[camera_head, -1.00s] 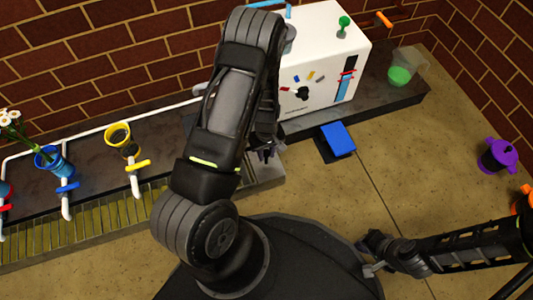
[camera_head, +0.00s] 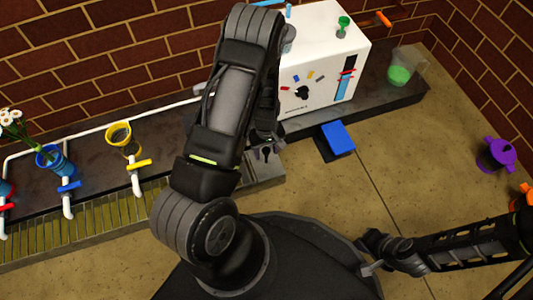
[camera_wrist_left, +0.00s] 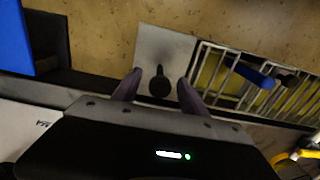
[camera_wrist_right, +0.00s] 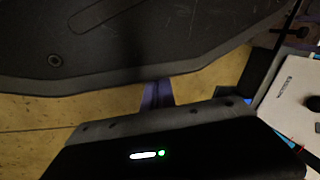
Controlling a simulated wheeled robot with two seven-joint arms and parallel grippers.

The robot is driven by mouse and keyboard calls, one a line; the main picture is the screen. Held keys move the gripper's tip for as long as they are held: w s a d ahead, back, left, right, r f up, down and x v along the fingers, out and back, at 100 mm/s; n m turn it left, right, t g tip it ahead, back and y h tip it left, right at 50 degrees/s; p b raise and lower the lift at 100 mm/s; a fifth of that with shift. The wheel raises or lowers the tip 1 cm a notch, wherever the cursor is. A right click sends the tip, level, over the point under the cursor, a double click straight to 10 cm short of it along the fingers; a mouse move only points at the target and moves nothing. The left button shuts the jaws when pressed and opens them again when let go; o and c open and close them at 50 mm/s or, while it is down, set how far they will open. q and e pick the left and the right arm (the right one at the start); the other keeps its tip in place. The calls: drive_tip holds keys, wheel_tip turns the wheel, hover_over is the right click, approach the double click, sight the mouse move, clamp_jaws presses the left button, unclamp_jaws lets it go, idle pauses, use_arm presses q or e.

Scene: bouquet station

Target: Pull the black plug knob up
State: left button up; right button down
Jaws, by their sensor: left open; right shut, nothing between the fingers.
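The black plug knob (camera_wrist_left: 160,83) stands on a pale metal plate (camera_wrist_left: 150,48) in the left wrist view. My left gripper (camera_wrist_left: 158,86) is open, with one finger on each side of the knob and visible gaps to both. In the head view, my left gripper (camera_head: 265,148) is over the plate (camera_head: 264,172) beside the drain grate, partly hidden by my arm. My right gripper (camera_head: 370,268) is shut and empty at the lower right. Its closed fingertips (camera_wrist_right: 157,90) show in the right wrist view.
A white machine (camera_head: 325,60) and a blue pedal (camera_head: 338,138) are right of the left gripper. The slatted grate (camera_head: 90,225) runs left, below pipes with coloured valves. A purple pot (camera_head: 497,155) stands at the far right. The floor between is clear.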

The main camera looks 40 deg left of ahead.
sight(266, 149)
use_arm(q)
wheel_tip(266, 149, up, 9)
drive_tip(key=p, duration=0.7)
